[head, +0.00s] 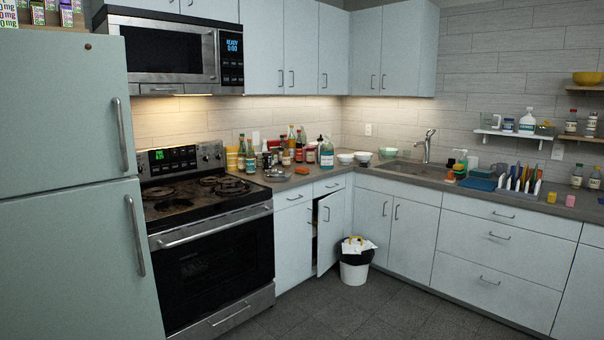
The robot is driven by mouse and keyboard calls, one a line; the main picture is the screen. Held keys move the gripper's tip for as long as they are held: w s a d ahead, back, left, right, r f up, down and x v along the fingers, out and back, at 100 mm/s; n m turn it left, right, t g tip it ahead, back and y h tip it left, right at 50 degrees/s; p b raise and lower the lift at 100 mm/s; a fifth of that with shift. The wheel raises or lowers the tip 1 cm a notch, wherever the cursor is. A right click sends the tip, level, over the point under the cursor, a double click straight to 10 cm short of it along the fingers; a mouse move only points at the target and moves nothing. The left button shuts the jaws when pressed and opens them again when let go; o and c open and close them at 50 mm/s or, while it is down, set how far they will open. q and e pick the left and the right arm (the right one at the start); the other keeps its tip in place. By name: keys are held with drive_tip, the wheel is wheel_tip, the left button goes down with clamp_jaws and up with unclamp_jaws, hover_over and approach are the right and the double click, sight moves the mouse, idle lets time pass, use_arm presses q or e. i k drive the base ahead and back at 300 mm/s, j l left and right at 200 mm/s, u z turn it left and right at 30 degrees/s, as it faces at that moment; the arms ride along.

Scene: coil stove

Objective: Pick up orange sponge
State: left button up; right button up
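I cannot tell for sure which thing is the orange sponge. Another small orange item (450,177) sits by the sink, beside bottles. A further orange-red item (302,170) lies on the counter right of the stove. All are too small for clear detail. Neither of my grippers shows in the head view.
The coil stove (203,194) stands between the fridge (70,180) and the bottle-crowded corner counter. A cabinet door (330,232) hangs ajar. A white bin (355,270) stands on the floor near it. A dish rack (520,188) is right of the sink (400,168). The foreground floor is clear.

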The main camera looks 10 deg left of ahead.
sight(303, 171)
drive_tip(key=i+j+u, duration=0.2)
drive_tip(key=i+j, duration=0.45)
drive_tip(key=j, duration=0.15)
drive_tip(key=i+j+z, duration=0.2)
drive_tip(key=i, duration=0.3)
drive_tip(key=i+j+z, duration=0.25)
drive_tip(key=i, duration=0.3)
drive_tip(key=i+l+z, duration=0.1)
drive_tip(key=i+z, duration=0.2)
drive_tip(key=i, duration=0.6)
drive_tip(key=i+j+z, duration=0.1)
drive_tip(key=i+z, duration=0.25)
drive_tip(key=i, duration=0.55)
drive_tip(key=i+u, duration=0.25)
drive_tip(key=i, duration=0.25)
drive_tip(key=i+l+u, duration=0.3)
drive_tip(key=i, duration=0.25)
drive_tip(key=i+l+u, duration=0.25)
drive_tip(key=i, duration=0.25)
drive_tip(key=j, duration=0.1)
